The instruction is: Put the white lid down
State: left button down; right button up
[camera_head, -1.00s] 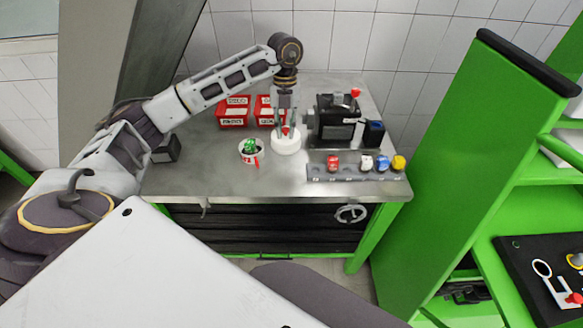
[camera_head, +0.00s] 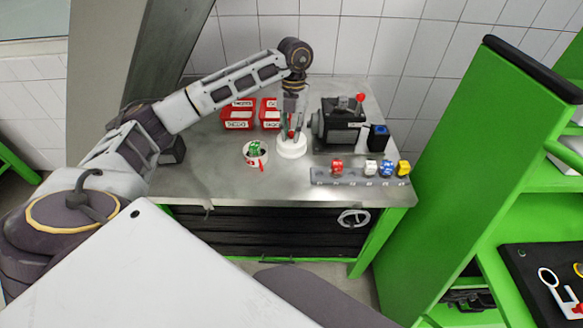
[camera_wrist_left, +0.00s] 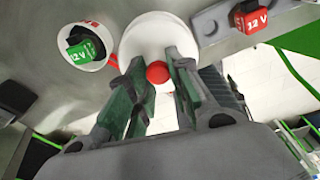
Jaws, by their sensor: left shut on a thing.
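The white lid (camera_head: 292,150) is a round disc with a red knob, at the bench's middle. It also shows in the left wrist view (camera_wrist_left: 152,35), with its red knob (camera_wrist_left: 158,72) between the fingers. My left gripper (camera_head: 291,133) points down over the lid and is shut on its knob. The lid is at or very near the bench top; I cannot tell whether it touches. My right gripper is not in view.
Left of the lid stands a white round container (camera_head: 258,164) holding a green 12 V block (camera_wrist_left: 85,50). Two red bins (camera_head: 238,115) are behind. A black pump unit (camera_head: 342,122) and a grey rail (camera_head: 330,178) with coloured blocks are right. The bench's front left (camera_head: 210,180) is clear.

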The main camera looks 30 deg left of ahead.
aim_at(292, 139)
pick_arm(q)
jog(key=shift+f+p, duration=0.45)
jog(key=shift+f, duration=2.65)
jog(key=shift+f, duration=0.1)
jog(key=shift+f+p, duration=0.35)
jog(key=shift+f, duration=1.45)
jog(key=shift+f, duration=0.1)
jog(key=c, duration=1.3)
grip_release()
jog(key=shift+r, duration=0.2)
jog(key=shift+w+a+r+b, duration=0.1)
jog(key=shift+w+r+b, duration=0.2)
jog(key=shift+r, duration=1.65)
jog(key=shift+w+a+r+b, duration=0.15)
jog(key=shift+r+b, duration=0.25)
jog(key=shift+r, duration=1.6)
jog(key=shift+w+d+r+b, duration=0.1)
jog(key=shift+w+r+b, duration=0.25)
jog(key=shift+r, duration=1.6)
